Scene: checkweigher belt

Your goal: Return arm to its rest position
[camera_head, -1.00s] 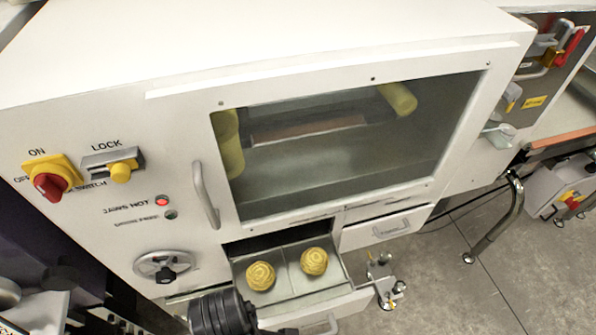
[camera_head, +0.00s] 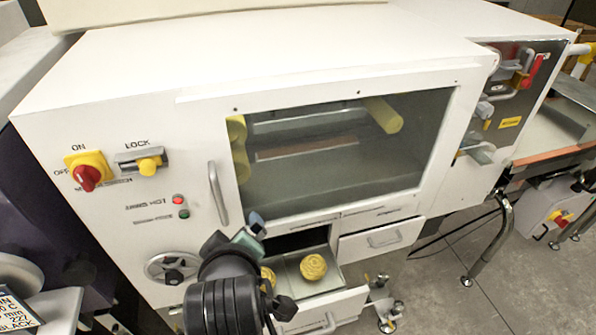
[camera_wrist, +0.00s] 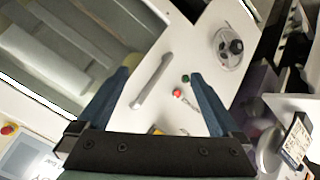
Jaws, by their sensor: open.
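My gripper (camera_head: 245,230) shows in the head view in front of the white machine (camera_head: 140,90), below the window door's handle and above the open drawer. In the wrist view, my gripper (camera_wrist: 160,95) has its two blue fingers spread wide apart with nothing between them. Beyond the fingers are the door handle (camera_wrist: 152,82), a red lamp and a green lamp, and the handwheel (camera_wrist: 228,46). My arm hides part of the open drawer (camera_head: 335,300) in the head view.
Two yellow patterned balls lie in the drawer; the right one (camera_head: 313,267) is clear, the left one (camera_head: 268,276) partly hidden. A shut drawer (camera_head: 380,240) is to its right. A red switch (camera_head: 88,175) and yellow lock (camera_head: 148,165) are at left. Open floor (camera_head: 450,300) lies at right.

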